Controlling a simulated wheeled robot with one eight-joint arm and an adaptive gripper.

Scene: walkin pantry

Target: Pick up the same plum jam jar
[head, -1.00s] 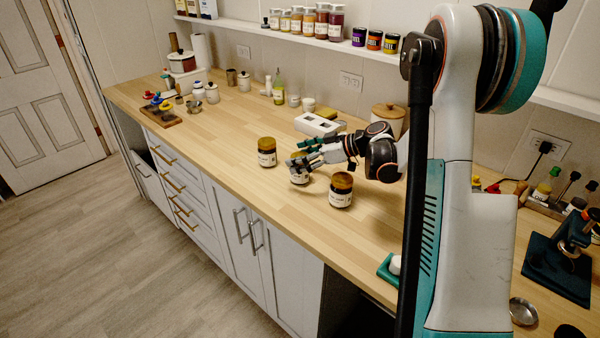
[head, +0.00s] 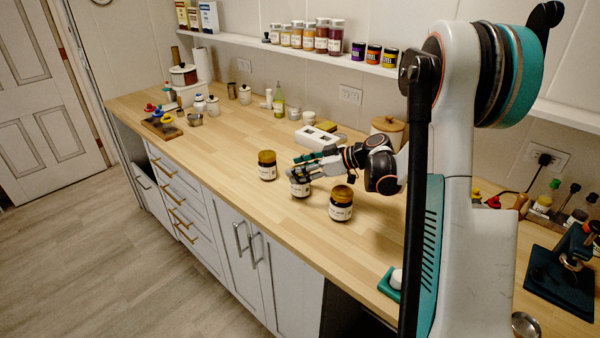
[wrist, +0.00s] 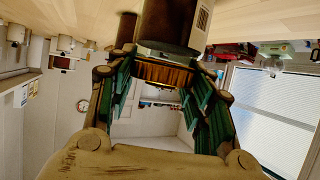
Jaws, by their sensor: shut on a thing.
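Three dark jars with amber lids and white labels stand on the wooden counter in the head view. My gripper (head: 301,170) is shut on the middle jar (head: 300,188), with its fingers around the lid end. In the wrist view my gripper (wrist: 163,80) has green-padded fingers on both sides of the gold lid (wrist: 165,73), and the held jar's dark body (wrist: 172,22) shows beyond it. The left jar (head: 267,166) and the right jar (head: 341,204) stand apart from it. The labels are too small to read. I cannot tell whether the held jar touches the counter.
A white block with openings (head: 316,137) and a wooden-lidded canister (head: 388,130) stand behind my gripper. A small green tray (head: 388,284) lies at the counter's front edge. Several jars line the wall shelf (head: 350,62).

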